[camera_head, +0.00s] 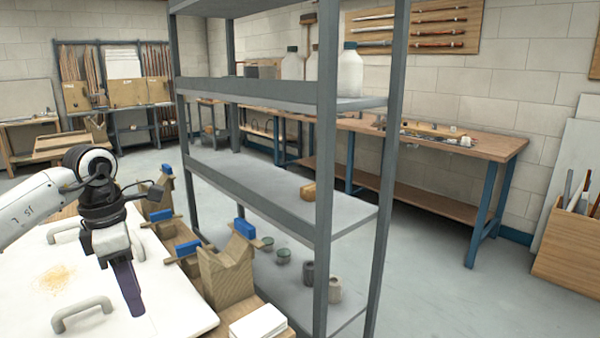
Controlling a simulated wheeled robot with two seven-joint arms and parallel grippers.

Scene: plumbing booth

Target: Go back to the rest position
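My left arm comes in from the left, and my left gripper (130,300) points down over the white tabletop. Its dark fingers line up in this view, so I cannot see any gap between them. I see no object held in them. My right gripper is out of the picture.
The white tabletop (175,317) carries a grey handle (82,314) and a patch of brown crumbs. Wooden blocks with blue parts (228,272) stand at its right edge. A tall grey shelf (270,185) stands close on the right. A workbench (450,140) runs along the back wall.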

